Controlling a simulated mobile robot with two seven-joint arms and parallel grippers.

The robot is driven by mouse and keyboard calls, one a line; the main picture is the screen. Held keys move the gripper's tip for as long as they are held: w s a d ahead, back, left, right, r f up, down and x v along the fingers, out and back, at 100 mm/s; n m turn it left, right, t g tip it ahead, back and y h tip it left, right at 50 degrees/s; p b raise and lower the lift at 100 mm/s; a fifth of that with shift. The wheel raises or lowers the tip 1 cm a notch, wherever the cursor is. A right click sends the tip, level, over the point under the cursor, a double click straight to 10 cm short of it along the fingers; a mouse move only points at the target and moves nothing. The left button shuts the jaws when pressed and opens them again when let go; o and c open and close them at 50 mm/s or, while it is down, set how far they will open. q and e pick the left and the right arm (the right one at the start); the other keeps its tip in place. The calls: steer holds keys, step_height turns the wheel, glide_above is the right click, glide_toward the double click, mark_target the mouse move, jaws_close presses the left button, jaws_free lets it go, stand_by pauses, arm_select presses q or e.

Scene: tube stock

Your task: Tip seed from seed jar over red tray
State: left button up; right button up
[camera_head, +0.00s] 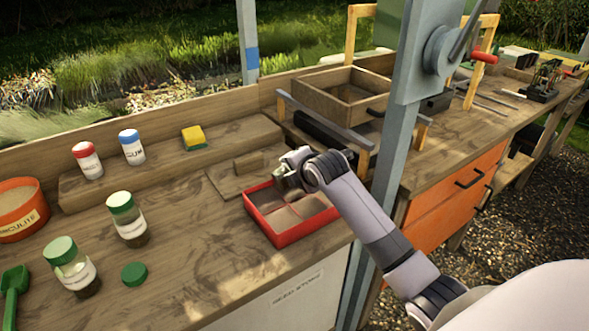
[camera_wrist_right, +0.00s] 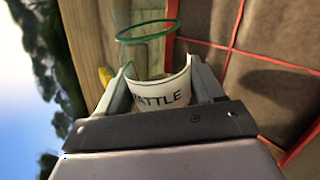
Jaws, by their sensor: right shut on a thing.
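My right gripper (camera_head: 290,172) is above the back left part of the red tray (camera_head: 308,233), shut on a seed jar. In the right wrist view the clear jar (camera_wrist_right: 163,88) has a white label reading "ATTLE" and an open green-rimmed mouth. My gripper (camera_wrist_right: 165,85) has a finger on each side of it. The jar lies tipped well over, since the sky is at the left of that view. The tray (camera_wrist_right: 230,50) has red dividers and brown, soil-like filling. I see no seed falling. In the head view the hand mostly hides the jar. My left gripper is out of view.
A loose green lid (camera_head: 134,273) lies on the bench near two green-lidded jars (camera_head: 127,220) (camera_head: 73,268). Red-lidded and blue-lidded bottles (camera_head: 87,160) (camera_head: 132,147) and a sponge (camera_head: 193,138) stand behind. A blue-grey post (camera_head: 397,130) rises right of the tray.

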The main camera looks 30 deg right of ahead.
steer(key=shift+r+m+y, duration=0.1)
steer(key=shift+m+y, duration=0.4)
steer(key=shift+y, duration=0.3)
steer(key=shift+n+h, duration=0.6)
steer(key=shift+h, duration=0.2)
steer(key=shift+s+a, duration=0.15)
steer(key=shift+a, duration=1.6)
steer(key=shift+s+a, duration=0.15)
steer(key=shift+a, duration=1.55)
steer(key=shift+m+y, duration=0.6)
steer(key=shift+y, duration=0.2)
